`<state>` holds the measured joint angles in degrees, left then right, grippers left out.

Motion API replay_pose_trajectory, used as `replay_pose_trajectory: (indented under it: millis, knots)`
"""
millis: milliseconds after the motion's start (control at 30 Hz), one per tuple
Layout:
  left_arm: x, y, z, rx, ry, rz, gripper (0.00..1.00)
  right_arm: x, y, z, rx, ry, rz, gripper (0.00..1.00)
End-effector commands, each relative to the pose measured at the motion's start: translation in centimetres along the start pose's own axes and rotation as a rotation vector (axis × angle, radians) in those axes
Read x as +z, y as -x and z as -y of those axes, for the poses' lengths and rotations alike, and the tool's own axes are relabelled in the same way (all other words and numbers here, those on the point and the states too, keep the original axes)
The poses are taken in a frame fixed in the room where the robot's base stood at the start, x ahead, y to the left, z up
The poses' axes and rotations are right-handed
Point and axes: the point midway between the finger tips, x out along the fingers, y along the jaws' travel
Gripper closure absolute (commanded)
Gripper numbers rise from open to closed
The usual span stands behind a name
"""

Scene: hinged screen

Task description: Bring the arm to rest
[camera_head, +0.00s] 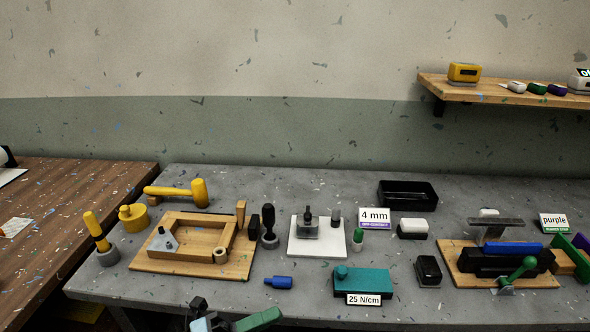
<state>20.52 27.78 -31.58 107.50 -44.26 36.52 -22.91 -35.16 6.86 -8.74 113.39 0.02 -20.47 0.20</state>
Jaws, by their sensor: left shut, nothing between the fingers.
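My left gripper (262,319) shows at the bottom edge of the head view, partly cut off by the frame. It is shut and empty, in front of the grey table (140,270) near its front edge. It appears apart from the objects on the table. A blue cylinder (278,282) lies on the table just beyond it. My right gripper is not in view.
A wooden frame on a board (190,265) lies left. A teal block (362,282), black tray (407,196) and wooden clamp fixture (465,279) stand right. A wooden shelf (500,94) hangs upper right. A brown table (60,200) adjoins left.

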Motion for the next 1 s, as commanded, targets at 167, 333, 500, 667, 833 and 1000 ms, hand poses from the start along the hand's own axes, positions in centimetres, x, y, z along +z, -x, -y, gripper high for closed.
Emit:
replay_pose_trajectory:
  millis: [167, 333, 500, 667, 833, 1000]
  knots:
    - [0.7, 3.7, -3.2, -0.018, 0.399, 0.373, 1.00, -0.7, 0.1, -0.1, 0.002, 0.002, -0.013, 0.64]
    - [-0.5, 9.4, -7.9, -0.011, 0.779, 0.727, 1.00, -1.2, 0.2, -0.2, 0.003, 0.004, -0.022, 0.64]
    - [-5.1, 16.7, -13.1, 0.012, 1.153, 1.089, 1.00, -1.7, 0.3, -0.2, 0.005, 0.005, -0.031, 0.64]
    - [-11.6, 23.1, -16.5, 0.037, 1.453, 1.398, 1.00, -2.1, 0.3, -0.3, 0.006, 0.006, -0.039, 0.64]
    - [-17.0, 27.0, -17.8, 0.054, 1.643, 1.603, 1.00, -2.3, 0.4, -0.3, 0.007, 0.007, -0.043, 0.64]
    - [-19.1, 28.3, -18.1, 0.061, 1.709, 1.679, 1.00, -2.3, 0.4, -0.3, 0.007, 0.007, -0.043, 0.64]
